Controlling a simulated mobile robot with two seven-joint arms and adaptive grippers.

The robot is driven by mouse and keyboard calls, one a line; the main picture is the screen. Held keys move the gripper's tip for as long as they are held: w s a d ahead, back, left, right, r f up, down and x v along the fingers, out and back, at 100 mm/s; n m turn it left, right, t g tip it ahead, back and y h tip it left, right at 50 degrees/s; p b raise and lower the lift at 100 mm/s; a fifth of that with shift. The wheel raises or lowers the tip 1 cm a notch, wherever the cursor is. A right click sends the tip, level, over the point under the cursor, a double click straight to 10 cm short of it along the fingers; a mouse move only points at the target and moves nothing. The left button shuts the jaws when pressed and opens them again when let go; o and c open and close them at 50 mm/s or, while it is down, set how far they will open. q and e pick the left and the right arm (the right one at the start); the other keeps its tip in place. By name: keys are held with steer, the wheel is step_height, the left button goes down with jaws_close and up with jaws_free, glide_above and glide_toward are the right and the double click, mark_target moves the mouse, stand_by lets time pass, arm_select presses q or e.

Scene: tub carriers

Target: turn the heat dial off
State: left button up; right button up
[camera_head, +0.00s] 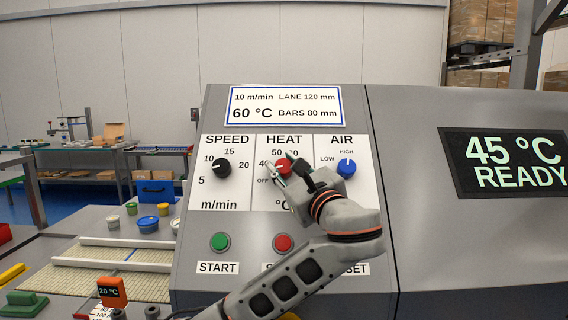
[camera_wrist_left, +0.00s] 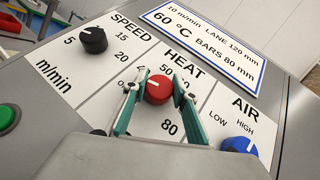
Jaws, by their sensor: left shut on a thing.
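The red heat dial (camera_head: 282,164) sits on the white HEAT plate in the middle of the sloped control panel. It also shows in the left wrist view (camera_wrist_left: 159,89), with a white mark on its face toward the upper left. My left gripper (camera_head: 279,172) reaches in from the lower right of the dial in the head view. In the left wrist view its two green fingers (camera_wrist_left: 155,92) stand on either side of the dial, shut on it. The OFF label (camera_head: 262,181) is visible in the head view; my gripper hides part of the scale. My right gripper is not in view.
The black speed dial (camera_head: 221,168) and blue air dial (camera_head: 346,167) flank the heat dial closely. Green (camera_head: 220,242) and red (camera_head: 283,243) buttons lie below. A screen (camera_head: 508,163) reads 45 °C READY. Small tubs stand left of the panel.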

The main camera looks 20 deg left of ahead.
mark_target(283, 164)
arm_select(q)
steer(key=shift+r+n+g+y, duration=0.15)
steer(key=shift+n+g+y, duration=0.3)
steer(key=shift+n, duration=0.35)
steer(key=o, duration=1.1)
steer(key=shift+a, duration=0.1)
step_height(283, 164, up, 10)
